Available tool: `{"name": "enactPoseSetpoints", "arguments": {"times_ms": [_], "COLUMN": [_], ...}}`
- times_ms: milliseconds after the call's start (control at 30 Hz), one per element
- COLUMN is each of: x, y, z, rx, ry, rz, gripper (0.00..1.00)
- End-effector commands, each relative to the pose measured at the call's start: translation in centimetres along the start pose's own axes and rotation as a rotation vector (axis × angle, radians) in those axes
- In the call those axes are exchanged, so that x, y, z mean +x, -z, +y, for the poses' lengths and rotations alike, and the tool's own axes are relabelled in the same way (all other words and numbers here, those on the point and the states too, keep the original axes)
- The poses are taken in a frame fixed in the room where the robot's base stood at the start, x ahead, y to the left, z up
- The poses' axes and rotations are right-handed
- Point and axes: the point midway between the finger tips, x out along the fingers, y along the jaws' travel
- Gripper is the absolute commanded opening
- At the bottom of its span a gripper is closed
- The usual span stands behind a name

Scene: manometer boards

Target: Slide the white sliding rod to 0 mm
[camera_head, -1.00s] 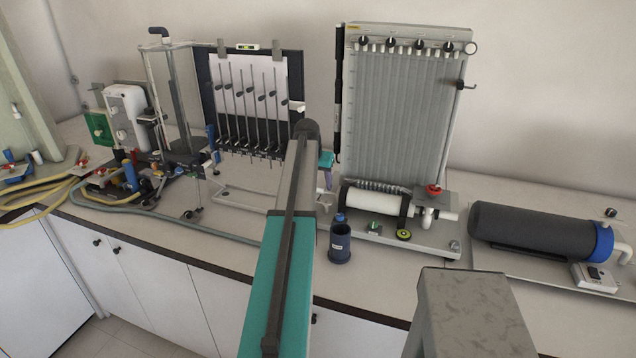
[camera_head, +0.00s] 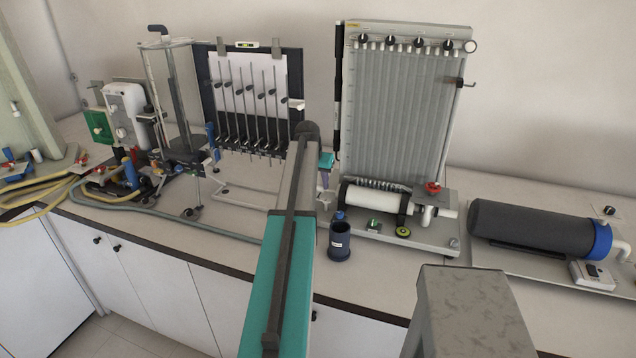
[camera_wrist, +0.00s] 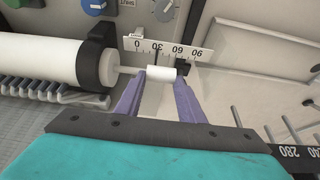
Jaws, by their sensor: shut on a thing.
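In the wrist view, the white sliding rod (camera_wrist: 125,70) comes out of a black collar at the end of a white cylinder (camera_wrist: 35,60). Its thicker white end (camera_wrist: 161,73) sits between my gripper's purple fingers (camera_wrist: 160,80), which are shut on it. A white scale (camera_wrist: 170,50) marked 0, 30, 60 and 90 lies just behind it, with 0 at the left. A thin dark line crosses the scale near 30. In the head view, my arm hides the rod and scale, and only a bit of my gripper (camera_head: 325,175) shows.
A tall tube board (camera_head: 400,115) and a white cylinder unit (camera_head: 370,200) stand right of my gripper. A black cylinder (camera_head: 530,228) lies at the right. Grey pins (camera_wrist: 290,128) stand at the wrist view's lower right.

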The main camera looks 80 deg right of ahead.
Motion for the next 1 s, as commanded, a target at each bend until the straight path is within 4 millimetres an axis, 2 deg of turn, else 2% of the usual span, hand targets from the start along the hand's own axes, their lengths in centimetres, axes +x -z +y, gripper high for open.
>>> {"name": "enactPoseSetpoints", "arguments": {"times_ms": [300, 633, 667, 767, 1000], "x": [0.1, 0.0, 0.0, 0.0, 0.0], "y": [-0.1, 0.0, 0.0, 0.0, 0.0], "z": [3.2, 3.8, 3.9, 3.8, 3.9], "rx": [0.001, -0.001, -0.002, -0.001, 0.0], "ry": [-0.003, -0.007, -0.008, -0.008, -0.008], "rz": [0.0, -0.001, -0.001, -0.001, -0.001], "gripper": [0.0, 0.0, 0.37, 0.54, 0.54]}}
